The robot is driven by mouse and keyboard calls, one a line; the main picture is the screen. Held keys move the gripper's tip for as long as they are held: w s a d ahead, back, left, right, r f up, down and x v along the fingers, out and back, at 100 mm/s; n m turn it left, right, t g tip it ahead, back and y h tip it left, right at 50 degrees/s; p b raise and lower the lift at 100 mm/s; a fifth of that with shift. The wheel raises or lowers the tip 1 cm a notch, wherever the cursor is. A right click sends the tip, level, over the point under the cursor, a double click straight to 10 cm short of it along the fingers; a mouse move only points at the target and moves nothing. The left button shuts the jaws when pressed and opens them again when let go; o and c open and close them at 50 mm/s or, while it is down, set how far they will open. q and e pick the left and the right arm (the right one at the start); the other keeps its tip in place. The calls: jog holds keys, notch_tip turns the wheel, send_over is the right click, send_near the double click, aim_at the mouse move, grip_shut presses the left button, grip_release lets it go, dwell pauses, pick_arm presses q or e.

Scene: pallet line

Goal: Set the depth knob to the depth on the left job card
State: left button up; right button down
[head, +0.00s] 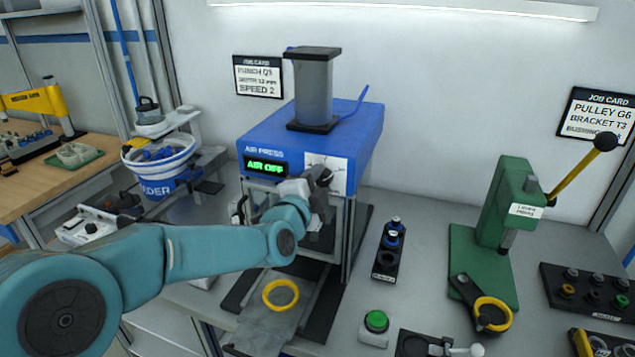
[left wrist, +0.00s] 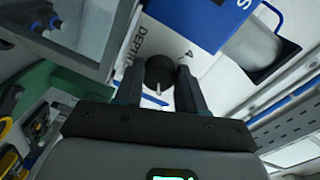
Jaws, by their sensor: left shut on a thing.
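The air press (head: 262,135) is a blue box on a stand, and its display reads AIR OFF. The left job card (head: 258,77) hangs on the wall behind it; its small print looks like depth 12 mm, above SPEED 2. My left gripper (head: 322,180) is at the white dial plate (head: 338,164) on the press front. In the left wrist view, its fingers are shut on the black depth knob (left wrist: 159,71), one on each side. A light pointer mark shows on the knob. "DEPTH" and a 4 are printed beside it; the rest of the scale is hidden. My right gripper is out of view.
A green lever press (head: 506,204) stands at right, with a yellow ring before it. A yellow ring (head: 281,294) lies under the air press. A green button (head: 376,321) and a dark rack (head: 389,254) are on the bench. A feeder bucket (head: 160,165) stands left.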

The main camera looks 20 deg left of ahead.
pick_arm(q)
jog(key=shift+f, duration=0.1)
jog(key=o, duration=1.1)
jog(key=shift+s+d, duration=0.1)
jog(key=shift+s, duration=0.05)
jog(key=shift+c, duration=0.2)
jog(key=shift+s, duration=0.3)
jog(key=s+a+r+b, duration=0.1)
jog(key=s+b, duration=0.1)
jog(key=s, duration=1.3)
jog(key=shift+s+b, duration=0.3)
jog(key=shift+b, duration=0.05)
